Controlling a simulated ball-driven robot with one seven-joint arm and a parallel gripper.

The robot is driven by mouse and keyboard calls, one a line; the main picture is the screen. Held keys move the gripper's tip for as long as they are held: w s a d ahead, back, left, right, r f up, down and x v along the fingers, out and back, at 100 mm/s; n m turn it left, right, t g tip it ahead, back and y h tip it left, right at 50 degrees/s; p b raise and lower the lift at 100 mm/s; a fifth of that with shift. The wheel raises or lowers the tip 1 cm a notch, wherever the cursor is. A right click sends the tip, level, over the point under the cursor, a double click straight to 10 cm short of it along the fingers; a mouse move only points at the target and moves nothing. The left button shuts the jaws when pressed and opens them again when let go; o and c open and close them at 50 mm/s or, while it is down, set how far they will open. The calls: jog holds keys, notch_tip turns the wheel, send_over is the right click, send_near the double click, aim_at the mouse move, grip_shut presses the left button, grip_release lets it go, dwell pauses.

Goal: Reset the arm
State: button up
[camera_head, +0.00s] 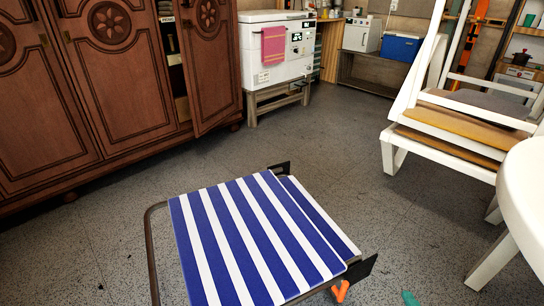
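My gripper and arm do not show in the head camera view, so their pose cannot be seen. A large carved brown wooden cabinet (95,85) stands along the left. Its rightmost door (212,62) is ajar. A narrow gap at the door's left edge shows several items on shelves inside.
A blue-and-white striped folding seat (250,240) stands in the front middle. White chairs (455,125) and a white round table (525,195) are at the right. A white appliance (275,50) stands at the back. Grey floor (285,140) is clear between them.

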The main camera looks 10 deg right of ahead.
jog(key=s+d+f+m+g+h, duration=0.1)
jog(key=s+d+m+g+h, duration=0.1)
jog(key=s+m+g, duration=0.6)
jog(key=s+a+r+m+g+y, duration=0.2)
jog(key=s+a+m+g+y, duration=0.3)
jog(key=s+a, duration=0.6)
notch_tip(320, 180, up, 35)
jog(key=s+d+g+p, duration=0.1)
jog(key=p, duration=3.4)
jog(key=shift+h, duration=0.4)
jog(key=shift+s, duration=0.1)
